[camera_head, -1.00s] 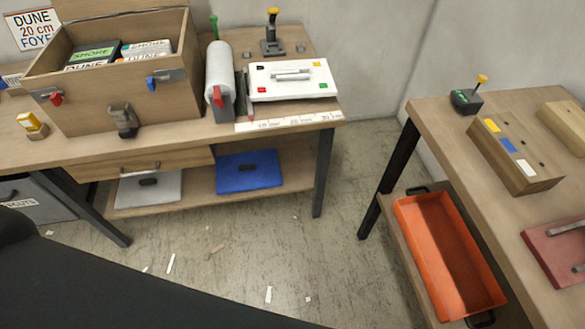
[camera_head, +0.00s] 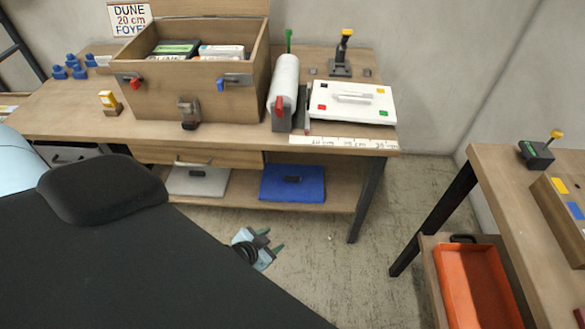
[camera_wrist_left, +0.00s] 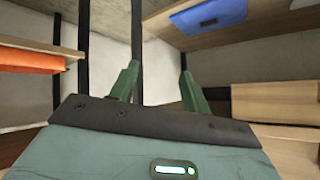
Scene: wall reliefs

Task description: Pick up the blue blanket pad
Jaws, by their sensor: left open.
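The blue blanket pad (camera_head: 310,188) lies flat on the low shelf under the back workbench, with a small dark handle on top. It also shows in the left wrist view (camera_wrist_left: 232,11), at the top on a wooden board. My left gripper (camera_head: 272,239) is below and left of the pad in the head view, in front of the shelf and apart from it. Its two green fingers (camera_wrist_left: 160,82) are open with nothing between them. My right gripper is not in view.
A grey pad (camera_head: 198,183) lies left of the blue one on the shelf (camera_head: 340,199). A drawer front (camera_head: 225,158) and the workbench top overhang the shelf. A dark table leg (camera_head: 367,200) stands right of the pad. An orange tray (camera_head: 480,285) sits at right.

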